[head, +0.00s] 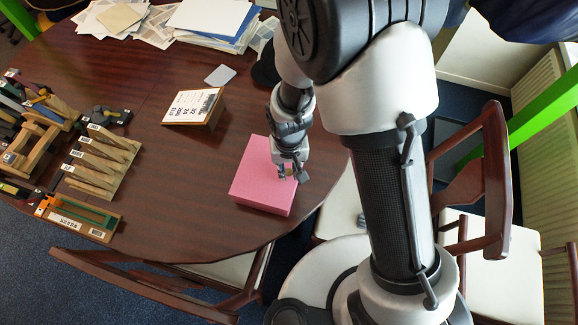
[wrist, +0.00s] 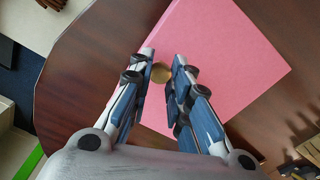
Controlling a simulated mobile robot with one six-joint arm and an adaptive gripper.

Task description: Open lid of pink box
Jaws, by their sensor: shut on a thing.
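The pink box (head: 262,180) sits on the brown table near its front edge, and its lid looks closed. Its pink top also fills much of the wrist view (wrist: 225,60). A round, brass-coloured knob (wrist: 161,72) is on the lid near one side. My gripper (head: 287,173) is over the right part of the box. In the wrist view its two fingers (wrist: 162,75) are on either side of the knob, shut on it. The knob is mostly hidden by my gripper in the head view.
A brown box with a printed label (head: 190,106) stands behind and left of the pink box. Wooden racks (head: 100,160) and tools are at the table's left. Papers (head: 205,18) lie at the back. Wooden chairs (head: 480,180) stand around the table. The table between the racks and pink box is clear.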

